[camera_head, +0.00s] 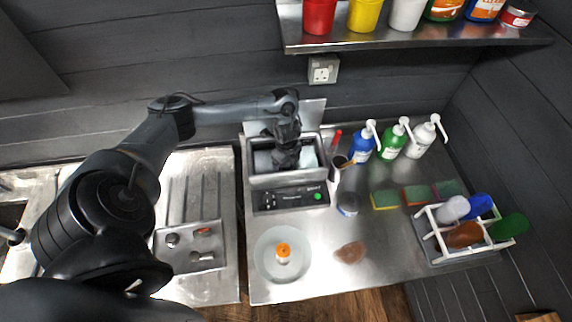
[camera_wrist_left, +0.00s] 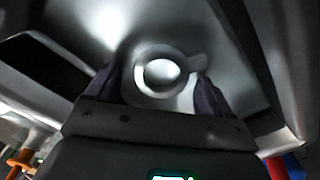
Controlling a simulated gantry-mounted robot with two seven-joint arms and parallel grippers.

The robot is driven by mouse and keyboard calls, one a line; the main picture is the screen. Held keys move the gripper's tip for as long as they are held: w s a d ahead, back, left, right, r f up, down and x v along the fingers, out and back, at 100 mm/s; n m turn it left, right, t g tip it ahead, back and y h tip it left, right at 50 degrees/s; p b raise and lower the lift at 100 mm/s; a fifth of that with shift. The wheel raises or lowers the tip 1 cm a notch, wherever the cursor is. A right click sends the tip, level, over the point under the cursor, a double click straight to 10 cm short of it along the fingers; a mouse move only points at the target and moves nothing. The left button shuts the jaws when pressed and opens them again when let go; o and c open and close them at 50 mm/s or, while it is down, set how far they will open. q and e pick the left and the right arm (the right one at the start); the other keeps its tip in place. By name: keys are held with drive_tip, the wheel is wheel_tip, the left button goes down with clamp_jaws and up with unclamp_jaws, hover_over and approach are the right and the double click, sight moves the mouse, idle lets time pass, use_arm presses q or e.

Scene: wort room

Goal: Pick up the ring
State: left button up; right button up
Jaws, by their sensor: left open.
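In the left wrist view a pale grey ring (camera_wrist_left: 138,76) with a small side tab lies in the metal basin, between the two dark fingers of my left gripper (camera_wrist_left: 160,92). The fingers are apart, one on each side of the ring; I cannot tell whether either touches it. In the head view my left gripper (camera_head: 287,158) reaches down into the open steel basin (camera_head: 254,179) of a bench unit. The ring is hidden there behind the gripper. My right gripper is not in view.
The basin walls stand close around my gripper. A control panel (camera_head: 291,198) is on its front. A shallow bowl (camera_head: 264,262) with an orange-capped item stands in front. Pump bottles (camera_head: 390,143), sponges (camera_head: 415,195) and a white rack (camera_head: 440,245) are to the right.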

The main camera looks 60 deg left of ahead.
use_arm(q)
drive_tip(key=c, duration=1.2)
drive_tip(key=shift+o, duration=0.2)
